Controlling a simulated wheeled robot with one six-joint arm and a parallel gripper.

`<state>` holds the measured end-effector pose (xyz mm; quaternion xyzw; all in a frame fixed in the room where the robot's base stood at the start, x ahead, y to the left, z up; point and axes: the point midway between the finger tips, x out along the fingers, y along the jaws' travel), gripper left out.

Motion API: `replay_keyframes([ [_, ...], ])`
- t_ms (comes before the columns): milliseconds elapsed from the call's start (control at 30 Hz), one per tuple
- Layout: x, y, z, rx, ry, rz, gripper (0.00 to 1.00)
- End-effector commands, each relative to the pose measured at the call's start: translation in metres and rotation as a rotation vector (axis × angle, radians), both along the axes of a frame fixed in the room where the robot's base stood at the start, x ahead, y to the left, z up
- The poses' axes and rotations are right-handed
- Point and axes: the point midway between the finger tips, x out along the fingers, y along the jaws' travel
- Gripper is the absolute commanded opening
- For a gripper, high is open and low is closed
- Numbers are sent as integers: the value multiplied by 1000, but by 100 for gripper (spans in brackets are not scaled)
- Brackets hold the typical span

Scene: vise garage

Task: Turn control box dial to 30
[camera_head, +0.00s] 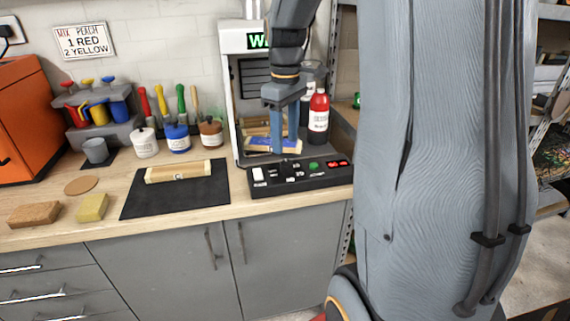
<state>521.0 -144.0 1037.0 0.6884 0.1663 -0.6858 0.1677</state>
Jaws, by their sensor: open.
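The black control box (318,182) lies along the front of the counter, before the open cabinet. A white switch (258,174), a green button (314,166) and a small red display (338,164) show on its top. The dial seems to be the dark knob left of the green button; its setting is too small to read. My gripper (285,151) points down just above and behind the left-middle part of the box. It is open, with nothing seen between its fingers. I cannot tell whether the fingertips touch the dial.
The white-framed cabinet (233,100) holds wooden pieces behind my gripper. A wooden block (178,171) lies on a black mat (151,205) to the left. Jars with brushes stand at the back.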

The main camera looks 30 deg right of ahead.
Motion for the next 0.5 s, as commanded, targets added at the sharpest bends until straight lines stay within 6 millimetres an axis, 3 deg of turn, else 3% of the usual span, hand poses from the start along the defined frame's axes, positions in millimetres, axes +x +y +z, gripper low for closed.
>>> replay_keyframes([
  [167,4,-7,-8,3,9,28,47],
  [500,4,-5,-58,3,7,30,47],
])
